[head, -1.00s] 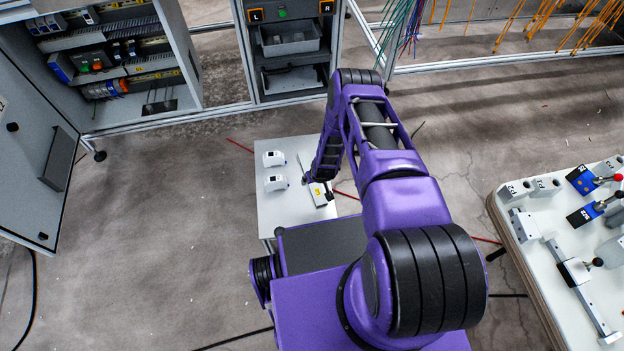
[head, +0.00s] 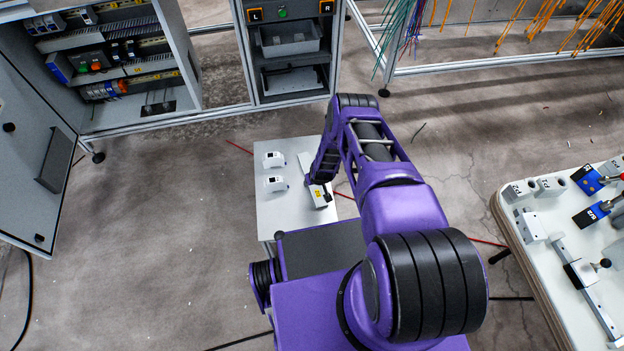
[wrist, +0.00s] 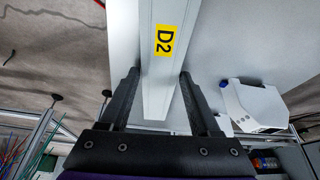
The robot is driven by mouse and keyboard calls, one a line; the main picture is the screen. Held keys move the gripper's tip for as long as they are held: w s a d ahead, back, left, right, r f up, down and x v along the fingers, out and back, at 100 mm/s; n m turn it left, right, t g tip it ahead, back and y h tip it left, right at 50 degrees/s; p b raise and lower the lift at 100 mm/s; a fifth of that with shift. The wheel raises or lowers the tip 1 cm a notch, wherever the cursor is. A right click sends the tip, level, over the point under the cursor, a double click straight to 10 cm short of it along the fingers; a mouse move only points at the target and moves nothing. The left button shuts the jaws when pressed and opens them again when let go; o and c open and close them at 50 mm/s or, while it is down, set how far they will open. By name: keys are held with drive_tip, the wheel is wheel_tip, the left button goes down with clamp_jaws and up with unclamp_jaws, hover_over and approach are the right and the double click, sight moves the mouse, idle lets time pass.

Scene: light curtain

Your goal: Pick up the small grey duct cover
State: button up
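The small grey duct cover (head: 325,200) is a long, narrow light strip with a yellow label. It lies on the small white table (head: 285,215), partly hidden behind my arm in the head view. In the wrist view the cover (wrist: 160,80) points away from me and its label reads D2. My gripper (wrist: 158,74) has its two black fingers apart, one on each side of the cover's near part. The fingertips are close to its edges; I cannot tell whether they touch. In the head view my gripper (head: 313,183) is low over the table at the cover.
Two white devices (head: 274,159) (head: 276,183) stand on the table left of the cover; one shows at right in the wrist view (wrist: 258,106). An open cabinet (head: 120,65) is behind left. A workbench with fixtures (head: 545,240) is at right.

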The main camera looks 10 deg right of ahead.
clamp_jaws()
drive_tip(key=shift+r, duration=0.15)
